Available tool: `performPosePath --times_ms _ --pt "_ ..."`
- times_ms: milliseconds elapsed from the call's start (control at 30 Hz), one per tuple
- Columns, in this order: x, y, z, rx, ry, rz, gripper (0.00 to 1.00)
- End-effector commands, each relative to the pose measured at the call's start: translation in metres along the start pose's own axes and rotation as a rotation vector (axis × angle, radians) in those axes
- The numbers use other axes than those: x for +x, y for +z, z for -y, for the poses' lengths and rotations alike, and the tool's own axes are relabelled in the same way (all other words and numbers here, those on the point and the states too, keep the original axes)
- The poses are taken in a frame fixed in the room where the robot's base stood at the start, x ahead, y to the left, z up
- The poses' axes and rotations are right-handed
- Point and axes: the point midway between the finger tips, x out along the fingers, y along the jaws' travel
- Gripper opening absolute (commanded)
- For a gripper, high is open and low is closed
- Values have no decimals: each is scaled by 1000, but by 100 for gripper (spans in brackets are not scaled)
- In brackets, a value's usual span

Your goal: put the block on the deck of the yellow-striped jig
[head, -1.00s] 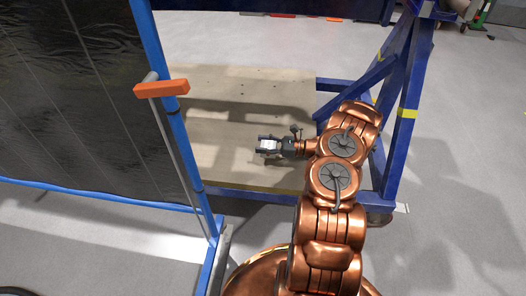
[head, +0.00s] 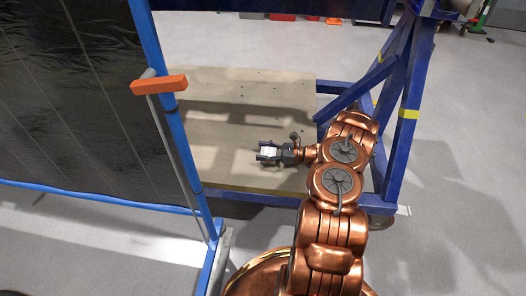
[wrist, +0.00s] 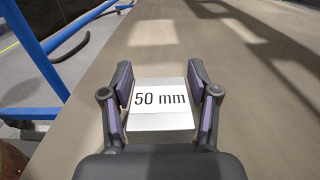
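The block is white with "50 mm" printed on its top face. It lies between the two fingers of my gripper (wrist: 160,92) in the wrist view, where the block (wrist: 160,121) shows its top and near side. In the head view the block (head: 269,152) is a small white patch at the tip of my gripper (head: 268,153), over the pale wooden deck (head: 225,172) of the blue jig (head: 397,150) with yellow stripes. I cannot tell whether the block rests on the deck.
A blue-framed dark panel (head: 70,100) with an orange handle (head: 158,85) stands at the left, partly in front of the deck. Blue diagonal posts rise at the deck's right. The deck around the block is bare.

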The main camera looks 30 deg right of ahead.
Motion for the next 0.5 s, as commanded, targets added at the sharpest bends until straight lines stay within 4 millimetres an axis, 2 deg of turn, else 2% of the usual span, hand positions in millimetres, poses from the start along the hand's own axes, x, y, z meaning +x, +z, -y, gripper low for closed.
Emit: performPosePath --times_ms 33,167,500 --pt "0 0 0 0 0 0 69" --pt "0 0 0 0 0 0 82" --pt "0 1 0 0 0 -1 82"
